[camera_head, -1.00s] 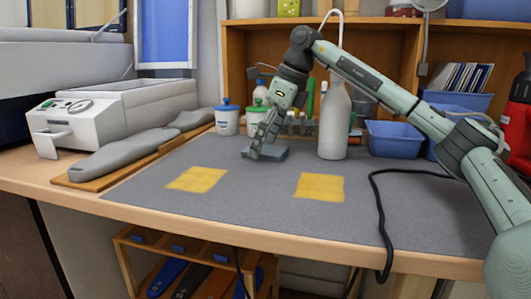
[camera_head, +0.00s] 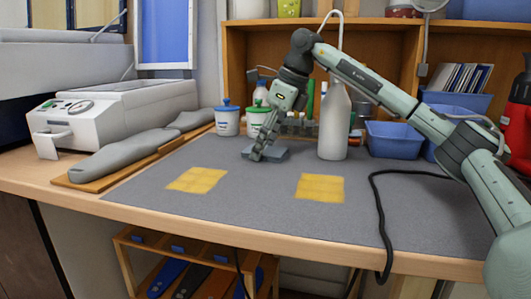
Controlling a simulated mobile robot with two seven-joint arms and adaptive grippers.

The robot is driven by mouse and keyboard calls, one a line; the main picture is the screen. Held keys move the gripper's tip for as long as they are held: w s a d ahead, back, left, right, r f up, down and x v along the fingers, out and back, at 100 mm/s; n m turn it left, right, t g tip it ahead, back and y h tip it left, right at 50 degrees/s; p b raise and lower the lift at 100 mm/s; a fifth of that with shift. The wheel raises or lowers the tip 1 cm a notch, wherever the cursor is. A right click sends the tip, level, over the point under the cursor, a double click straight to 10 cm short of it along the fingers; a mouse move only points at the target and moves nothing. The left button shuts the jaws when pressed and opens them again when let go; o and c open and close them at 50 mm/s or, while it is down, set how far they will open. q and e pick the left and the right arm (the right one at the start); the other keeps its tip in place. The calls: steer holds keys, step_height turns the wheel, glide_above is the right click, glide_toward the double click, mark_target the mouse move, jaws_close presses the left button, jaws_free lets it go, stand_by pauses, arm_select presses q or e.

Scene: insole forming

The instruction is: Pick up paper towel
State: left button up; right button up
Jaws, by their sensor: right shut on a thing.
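A flat blue-grey folded piece, which looks like the paper towel (camera_head: 278,154), lies on the grey mat (camera_head: 255,215) near its back edge. My right gripper (camera_head: 256,156) reaches down from above and is shut on the left part of this piece. The fingers hide some of it. The piece still appears to rest flat on the mat. My left gripper is not in view.
Two yellow squares, left (camera_head: 197,180) and right (camera_head: 320,187), lie on the mat. A grey bottle (camera_head: 334,125) stands close right of the gripper. Lidded jars (camera_head: 227,120) stand behind left, blue bins (camera_head: 394,140) right. A black cable (camera_head: 378,205) crosses the mat's right side.

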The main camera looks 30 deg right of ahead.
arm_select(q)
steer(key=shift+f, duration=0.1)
arm_select(e)
steer(key=shift+r, duration=0.2)
steer(key=shift+r, duration=0.35)
steer(key=r, duration=0.4)
steer(key=shift+a, duration=0.4)
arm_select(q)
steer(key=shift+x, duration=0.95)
arm_select(e)
steer(key=s+a+r, duration=0.1)
steer(key=a+r, duration=0.5)
steer(key=a, duration=0.5)
steer(key=shift+s+r, duration=0.2)
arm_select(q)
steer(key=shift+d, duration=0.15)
